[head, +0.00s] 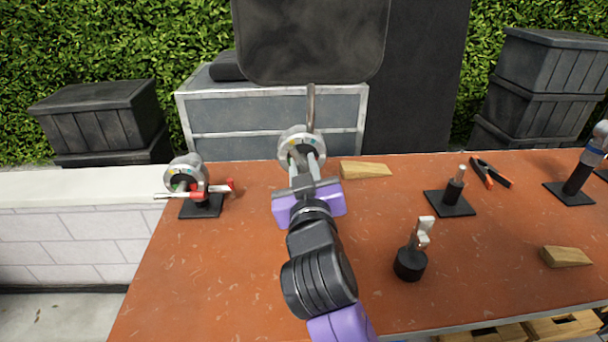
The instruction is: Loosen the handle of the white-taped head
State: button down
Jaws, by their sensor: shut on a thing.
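A metal grip head (300,138) with a round silver disc stands at the back middle of the orange table. A thin metal rod (311,105) rises upright from it. No white tape can be made out on it from here. My gripper (305,160) reaches away from me to this head, its two fingers shut at its near side. The fingers and purple gripper body hide the head's lower part and base, and I cannot tell exactly which part is between the fingers. Another grip head (186,178) with a red-ended bar handle stands on a black base at the left.
A wooden wedge (365,170) lies just right of my gripper. Black stands (452,200) and (410,262), orange-handled pliers (490,172), a blue-banded head (598,140) and another wedge (566,257) are farther right. The table's front left is clear.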

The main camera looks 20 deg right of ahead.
jog(key=c, duration=0.8)
grip_release()
jog(key=shift+o, duration=0.2)
jog(key=v, duration=0.7)
jog(key=shift+s+a+b, duration=0.15)
jog(key=shift+s+b, duration=0.2)
